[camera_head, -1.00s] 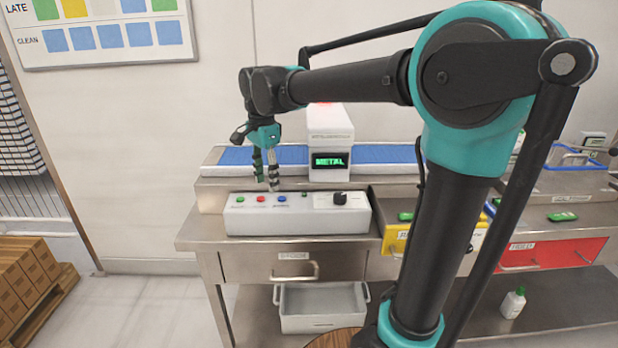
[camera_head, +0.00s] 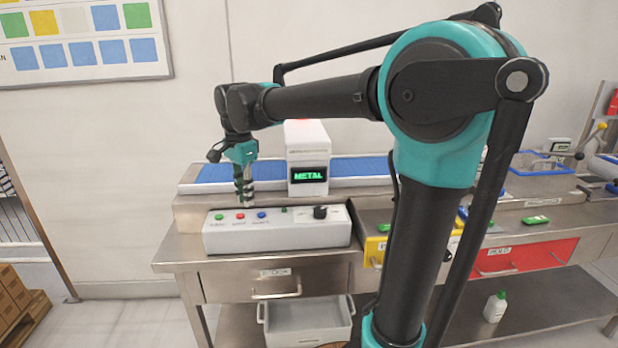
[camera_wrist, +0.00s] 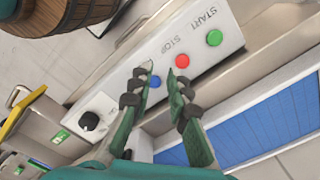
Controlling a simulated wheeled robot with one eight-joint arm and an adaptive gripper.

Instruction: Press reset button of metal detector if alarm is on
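The metal detector (camera_head: 306,150) is a white housing over a blue conveyor. Its dark screen (camera_head: 308,175) reads METAL in green, and a red glow shows at its top edge. In front sits a pale control box (camera_head: 278,237) with green START (camera_wrist: 215,38), red STOP (camera_wrist: 182,61) and blue (camera_wrist: 153,81) buttons; I cannot read the blue one's label in the wrist view. My gripper (camera_wrist: 158,80) points down at the box's button row, empty, fingers apart. The blue button shows between the fingertips, nearer the left finger. I see no clear contact.
A black knob (camera_head: 320,212) and a small green lamp or button (camera_head: 284,210) are also on the box. The steel bench has a drawer (camera_head: 275,285) below. A yellow bin (camera_head: 376,252) and red bin (camera_head: 525,258) are to the right, partly behind my arm.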

